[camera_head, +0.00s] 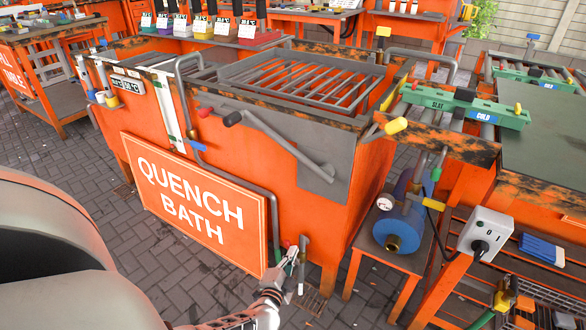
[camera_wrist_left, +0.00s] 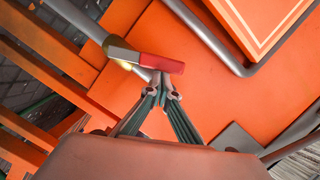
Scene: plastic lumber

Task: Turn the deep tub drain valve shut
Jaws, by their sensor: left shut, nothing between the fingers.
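The orange quench bath (camera_head: 310,220) stands in the middle of the head view, with a white-lettered sign on its front. A grey drain pipe (camera_head: 303,262) comes down low on its front. A small red handle (camera_head: 285,243) shows beside that pipe. In the left wrist view the handle is a flat bar, red at one end (camera_wrist_left: 162,64) and grey at the other, over a yellowish fitting (camera_wrist_left: 126,64). My left gripper (camera_head: 291,254) is shut and empty. Its fingertips (camera_wrist_left: 160,88) are at the red end; I cannot tell whether they touch. My right gripper is not in view.
A long grey lever (camera_head: 285,145) with a black grip crosses the bath's front. A blue-handled valve (camera_head: 197,147) sits on a grey pipe. A blue pump (camera_head: 400,222) stands on a stand to the right. Paved floor (camera_head: 150,250) lies in front.

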